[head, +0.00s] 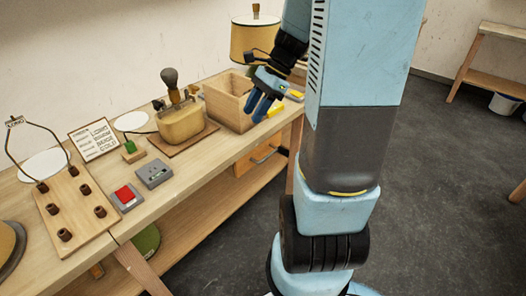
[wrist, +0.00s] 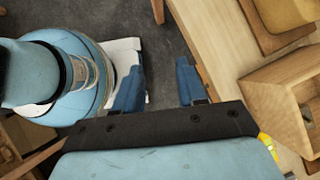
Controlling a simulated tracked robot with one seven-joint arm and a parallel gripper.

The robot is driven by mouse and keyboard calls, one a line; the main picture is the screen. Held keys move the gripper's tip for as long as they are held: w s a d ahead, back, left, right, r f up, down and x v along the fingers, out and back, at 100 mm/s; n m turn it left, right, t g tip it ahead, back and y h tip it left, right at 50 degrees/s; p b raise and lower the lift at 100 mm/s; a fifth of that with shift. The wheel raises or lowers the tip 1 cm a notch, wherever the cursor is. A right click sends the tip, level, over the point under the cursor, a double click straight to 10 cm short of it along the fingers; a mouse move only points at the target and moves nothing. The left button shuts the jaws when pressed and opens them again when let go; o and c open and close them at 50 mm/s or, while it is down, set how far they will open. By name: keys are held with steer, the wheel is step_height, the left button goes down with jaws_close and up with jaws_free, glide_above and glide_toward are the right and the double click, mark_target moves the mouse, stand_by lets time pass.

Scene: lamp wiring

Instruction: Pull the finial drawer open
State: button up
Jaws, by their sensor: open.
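The drawer (head: 258,158) has an orange-brown wooden front with a dark handle (head: 265,156). It sits under the bench top near the bench's right end in the head view and looks closed. My gripper (head: 262,108) has blue fingers pointing down, above the drawer, by the front edge of the bench top. In the wrist view my gripper (wrist: 160,68) is open, with bare floor showing between its fingers. The bench edge lies close to its right finger there. The handle is not clearly visible in the wrist view. Nothing is held.
An open wooden box (head: 228,108) stands on the bench (head: 190,158) behind my gripper, with a tan lampshade (head: 254,42) behind it. A tan block on a board (head: 182,124) stands to the left. The floor (head: 225,235) before the bench is clear.

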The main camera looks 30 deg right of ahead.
steer(key=w+d+f+m+t+y, duration=0.45)
steer(key=d+f+m, duration=0.65)
steer(key=f+m, duration=0.3)
steer(key=m+t, duration=0.7)
steer(key=m, duration=0.8)
glide_toward(269, 156)
steer(key=x, duration=1)
steer(key=shift+w+d+f, duration=0.25)
steer(key=shift+w, duration=0.15)
steer(key=shift+c, duration=0.5)
jaws_close()
